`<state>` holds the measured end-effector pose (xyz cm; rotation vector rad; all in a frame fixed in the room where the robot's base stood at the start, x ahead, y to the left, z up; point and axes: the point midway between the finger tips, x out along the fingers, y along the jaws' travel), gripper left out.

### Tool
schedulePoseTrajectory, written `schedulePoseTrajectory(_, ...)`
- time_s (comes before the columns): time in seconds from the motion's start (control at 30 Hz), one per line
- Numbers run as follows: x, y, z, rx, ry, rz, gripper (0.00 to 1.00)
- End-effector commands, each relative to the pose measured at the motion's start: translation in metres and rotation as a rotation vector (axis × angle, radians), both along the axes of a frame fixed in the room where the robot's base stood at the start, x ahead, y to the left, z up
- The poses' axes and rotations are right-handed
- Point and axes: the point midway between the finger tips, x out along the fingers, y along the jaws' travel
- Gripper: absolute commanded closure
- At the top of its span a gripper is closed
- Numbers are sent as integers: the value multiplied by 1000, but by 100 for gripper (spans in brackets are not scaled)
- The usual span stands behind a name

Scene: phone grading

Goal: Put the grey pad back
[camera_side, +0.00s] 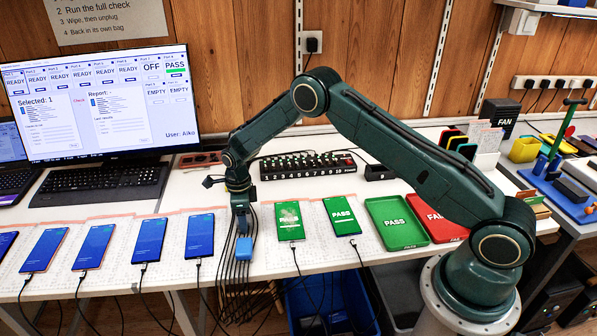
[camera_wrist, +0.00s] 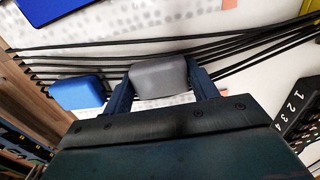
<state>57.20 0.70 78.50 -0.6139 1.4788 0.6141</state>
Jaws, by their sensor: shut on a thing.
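The grey pad (camera_wrist: 160,78) sits between the two fingers of my gripper (camera_wrist: 162,90) in the wrist view, and the fingers are shut on it. A blue pad (camera_wrist: 78,93) lies just outside the left finger. In the side view my gripper (camera_side: 240,218) points down near the front edge of the table, among black cables. The blue pad also shows in the side view (camera_side: 244,249), in front of and below the gripper. The grey pad cannot be made out in the side view. I cannot tell whether it touches the table.
Several blue-screened phones (camera_side: 93,246) lie left along the front edge; two phones (camera_side: 341,215) on the right show PASS. A green tray (camera_side: 396,246) and red tray (camera_side: 432,212) lie further right. A numbered black hub (camera_side: 308,172) stands behind. Cables run across the table and hang over its edge.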

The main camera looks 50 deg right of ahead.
Motion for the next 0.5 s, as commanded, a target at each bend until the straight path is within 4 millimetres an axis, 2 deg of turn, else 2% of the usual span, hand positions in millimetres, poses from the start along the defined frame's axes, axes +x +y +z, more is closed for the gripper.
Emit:
schedulePoseTrajectory(0.27,0,0,-3,0,0,0,63)
schedulePoseTrajectory(0.3,0,0,-2,0,-1,0,34)
schedulePoseTrajectory(0.37,0,0,-2,0,-1,0,22)
schedulePoseTrajectory(0.5,0,0,-2,0,0,0,20)
